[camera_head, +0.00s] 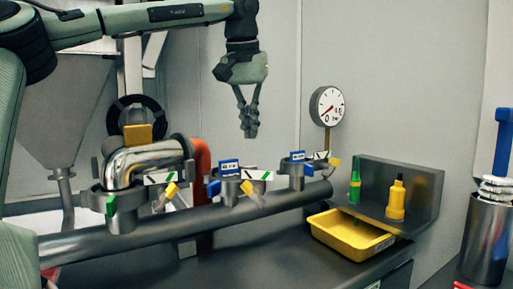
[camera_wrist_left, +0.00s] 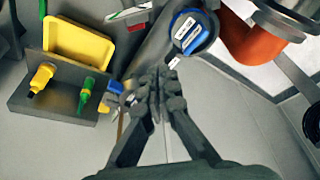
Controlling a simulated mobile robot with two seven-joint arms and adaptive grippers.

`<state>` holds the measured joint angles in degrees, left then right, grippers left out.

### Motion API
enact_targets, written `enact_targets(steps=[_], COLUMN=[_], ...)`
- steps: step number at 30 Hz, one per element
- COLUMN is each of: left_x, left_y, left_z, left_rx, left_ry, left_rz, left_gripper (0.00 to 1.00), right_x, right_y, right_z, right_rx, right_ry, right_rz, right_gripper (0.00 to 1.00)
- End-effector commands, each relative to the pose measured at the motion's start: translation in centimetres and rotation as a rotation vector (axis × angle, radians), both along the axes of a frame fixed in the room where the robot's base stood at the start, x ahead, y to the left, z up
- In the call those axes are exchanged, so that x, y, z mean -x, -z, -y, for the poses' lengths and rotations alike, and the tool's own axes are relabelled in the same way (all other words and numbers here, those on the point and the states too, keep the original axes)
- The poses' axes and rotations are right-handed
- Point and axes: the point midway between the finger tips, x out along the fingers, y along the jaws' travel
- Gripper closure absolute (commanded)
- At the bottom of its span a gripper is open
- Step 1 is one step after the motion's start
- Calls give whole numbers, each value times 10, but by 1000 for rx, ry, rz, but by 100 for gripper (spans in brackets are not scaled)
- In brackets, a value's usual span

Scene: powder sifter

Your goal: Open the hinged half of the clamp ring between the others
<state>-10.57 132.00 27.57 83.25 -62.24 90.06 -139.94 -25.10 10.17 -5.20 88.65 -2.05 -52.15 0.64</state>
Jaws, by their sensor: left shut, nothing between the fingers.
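Three clamp rings sit along a thick grey pipe (camera_head: 150,239). The middle clamp ring (camera_head: 231,191) is between the others and has a blue label, a white-green tag and a yellow tab. The left clamp ring (camera_head: 118,208) is around the base of a shiny bent pipe. The right clamp ring (camera_head: 298,178) also has a blue label. My left gripper (camera_head: 250,132) hangs fingers-down above and behind the middle and right rings, shut and empty, touching nothing.
A yellow tray (camera_head: 350,236) and a grey shelf (camera_head: 410,190) with a green bottle (camera_head: 355,187) and a yellow bottle (camera_head: 396,200) stand at right. An orange pipe (camera_head: 201,160) rises behind the rings.

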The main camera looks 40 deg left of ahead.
Motion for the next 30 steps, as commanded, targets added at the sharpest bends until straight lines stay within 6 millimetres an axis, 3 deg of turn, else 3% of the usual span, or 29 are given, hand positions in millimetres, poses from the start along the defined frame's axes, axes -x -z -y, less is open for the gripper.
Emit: enact_targets(steps=[14, 21, 30], left_x=[-27, 2, 8], left_y=[92, 88, 88], left_z=[-14, 2, 6], left_rx=[6, 7, 7], left_ry=[0, 1, 0], left_rz=[-3, 2, 1], left_gripper=[100, 100, 100], right_x=[-5, -6, 3], right_y=[-5, -6, 4], right_z=[-1, -1, 1], right_rx=[-2, -2, 2], right_ry=[1, 0, 1], right_rz=[9, 12, -5], right_gripper=[100, 100, 100])
